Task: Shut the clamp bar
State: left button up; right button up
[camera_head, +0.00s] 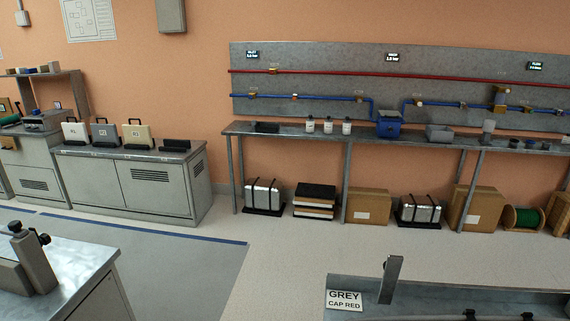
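A flat grey bar (390,280) stands nearly upright, tilted slightly, at the grey bench (460,291) in the lower right. It may be the clamp bar in a raised position, but its hinge and lower end are not clear. A grey fixture (35,262) with black knobs stands on a metal-topped bench at the lower left, partly cut off by the picture edge. I cannot tell whether it belongs to the clamp. Neither of my grippers is in view.
A sign (344,300) reading "GREY CAP RED" is at the near bench's left end. A long shelf table (400,138) with bottles and a blue box (389,125) lines the back wall. Grey cabinets (140,184) stand at left. The floor (275,262) between is clear.

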aim_at(392, 266)
jog(key=u, duration=1.15)
jog(key=i+z, duration=0.25)
jog(key=i, duration=0.15)
jog(key=i+j+z, duration=0.25)
jog(key=i, duration=0.15)
jog(key=i+z, duration=0.25)
jog(key=i, duration=0.15)
jog(key=i+l+z, duration=0.1)
jog(key=i+z, duration=0.3)
jog(key=i+j+z, duration=0.1)
jog(key=i+z, duration=0.25)
jog(key=i, duration=0.15)
jog(key=i+z, duration=0.15)
jog(key=z, duration=0.25)
jog(key=i+j+z, duration=0.1)
jog(key=z, duration=0.35)
jog(key=i+j+z, duration=0.1)
jog(key=z, duration=0.3)
jog(key=i+j+z, duration=0.2)
jog(key=z, duration=2.15)
